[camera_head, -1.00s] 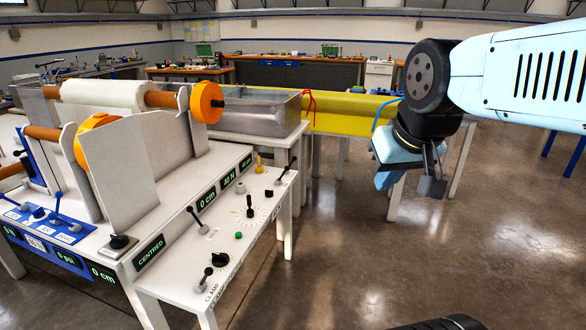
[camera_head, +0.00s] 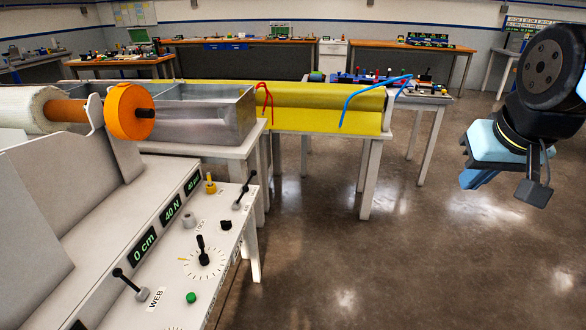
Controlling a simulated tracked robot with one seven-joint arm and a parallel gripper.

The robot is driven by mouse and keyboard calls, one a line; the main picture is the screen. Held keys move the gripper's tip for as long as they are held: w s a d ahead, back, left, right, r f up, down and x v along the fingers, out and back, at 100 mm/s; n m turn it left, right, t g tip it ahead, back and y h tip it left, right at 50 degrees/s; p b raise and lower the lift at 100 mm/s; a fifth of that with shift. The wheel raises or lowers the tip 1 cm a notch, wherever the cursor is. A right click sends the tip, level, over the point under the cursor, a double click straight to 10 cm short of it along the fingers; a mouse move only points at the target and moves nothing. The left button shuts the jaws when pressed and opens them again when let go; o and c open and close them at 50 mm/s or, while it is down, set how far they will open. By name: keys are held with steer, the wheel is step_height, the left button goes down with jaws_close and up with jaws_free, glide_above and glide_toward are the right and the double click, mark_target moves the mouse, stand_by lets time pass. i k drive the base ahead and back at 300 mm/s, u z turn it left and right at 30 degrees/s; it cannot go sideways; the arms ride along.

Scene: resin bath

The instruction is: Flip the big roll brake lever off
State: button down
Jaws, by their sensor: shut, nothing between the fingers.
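The big white roll (camera_head: 22,108) sits on an orange-brown shaft with an orange wheel (camera_head: 130,111) at its end, at the left. Several black-knobbed levers stand on the white control panel: one (camera_head: 244,195) at its far end, one (camera_head: 127,281) beside the "WEB" label. The labels are mostly too small or angled to read, so I cannot tell which is the big roll brake lever. My gripper (camera_head: 534,190) hangs at the far right, pointing down, shut and empty. It is well away from the panel and touches nothing.
The panel also holds a dial with a black pointer (camera_head: 203,256), a green button (camera_head: 191,298) and a yellow knob (camera_head: 210,186). A grey metal bath (camera_head: 200,120) and a yellow trough (camera_head: 320,112) stand behind. The floor (camera_head: 400,250) right of the panel is clear.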

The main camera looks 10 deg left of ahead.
mark_target(254, 172)
steer(key=i, duration=0.9)
steer(key=u, duration=0.6)
